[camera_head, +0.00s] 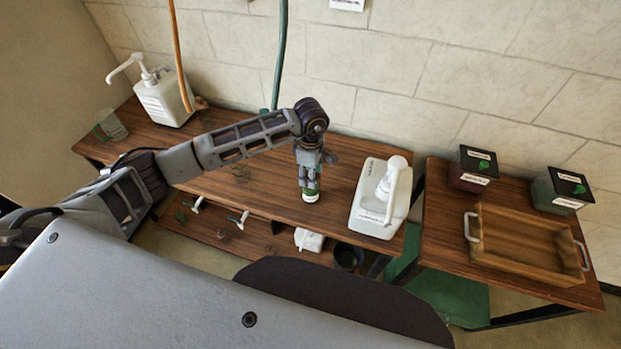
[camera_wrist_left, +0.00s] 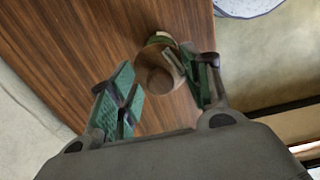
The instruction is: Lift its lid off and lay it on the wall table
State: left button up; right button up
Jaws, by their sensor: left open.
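A small jar (camera_head: 311,197) stands on the long wooden wall table (camera_head: 250,185), mostly hidden by my left gripper (camera_head: 310,181), which points down over it. Only a pale, greenish lower part shows in the head view. In the left wrist view, a round brown top, which looks like its lid (camera_wrist_left: 157,78), lies between the fingers of my left gripper (camera_wrist_left: 165,92). The fingers are open on both sides of it. The right finger looks close to it; I cannot tell whether they touch. My right gripper is not in view.
A white pump container (camera_head: 376,205) stands just right of the gripper, another (camera_head: 160,98) at the far left. A second table (camera_head: 440,205) holds a wooden tray (camera_head: 525,264) and two dark boxes (camera_head: 474,168) (camera_head: 562,190). A lower shelf (camera_head: 225,233) holds pumps and a black cup (camera_head: 348,256).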

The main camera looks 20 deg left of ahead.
pick_arm(q)
jog(key=shift+c, duration=0.5)
jog(key=c, duration=0.9)
jog(key=shift+r, duration=0.1)
jog(key=shift+r, duration=0.6)
jog(key=shift+r+b, duration=0.95)
jog(key=shift+r, duration=3.35)
